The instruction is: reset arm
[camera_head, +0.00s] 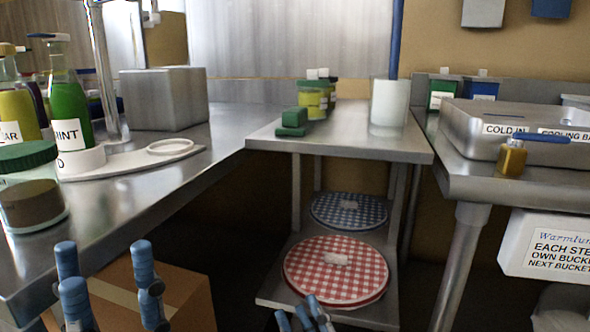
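My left gripper (107,278) is at the lower left, in front of a brown cardboard box (185,292). Its blue fingers stand up in two groups with a clear gap between them, and nothing shows in the gap. My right gripper (304,314) is at the bottom edge, in front of the shelf with the red checkered round lid (335,268). Only its blue fingertips show, close together, and the rest is cut off. No held thing shows there.
A steel counter (225,122) on the left bears bottles, jars and a grey block (165,98). A middle steel table (350,145) bears green and yellow items and a white cylinder (389,102). A steel basin (470,125) stands on the right counter.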

